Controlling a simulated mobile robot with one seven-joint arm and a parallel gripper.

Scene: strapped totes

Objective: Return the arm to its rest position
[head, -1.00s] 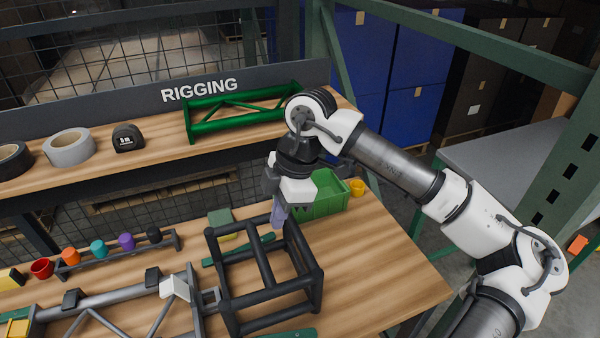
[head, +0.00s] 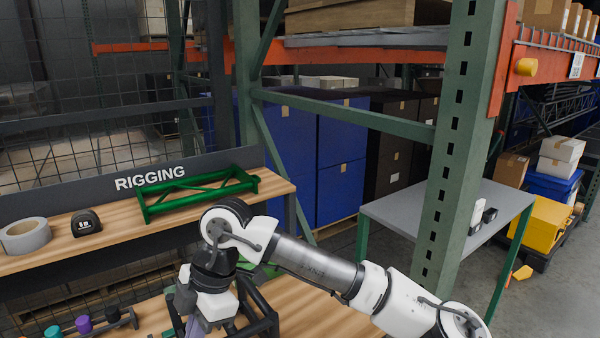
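My arm reaches in from the bottom right, its white and grey links bent across the lower middle of the head view. My gripper (head: 197,320) points down at the bottom edge, over the wooden workbench (head: 305,310). It is beside a black tubular frame (head: 266,318). A pale lavender piece shows below the gripper body, cut off by the picture edge. I cannot tell if it is held, or how far apart the fingers are.
A shelf behind holds a green truss (head: 200,193), a tape measure (head: 86,222) and grey tape (head: 25,235). Several coloured pieces stand at the lower left. A green rack post (head: 455,150) and a grey table (head: 400,213) stand right. Open floor lies at the far right.

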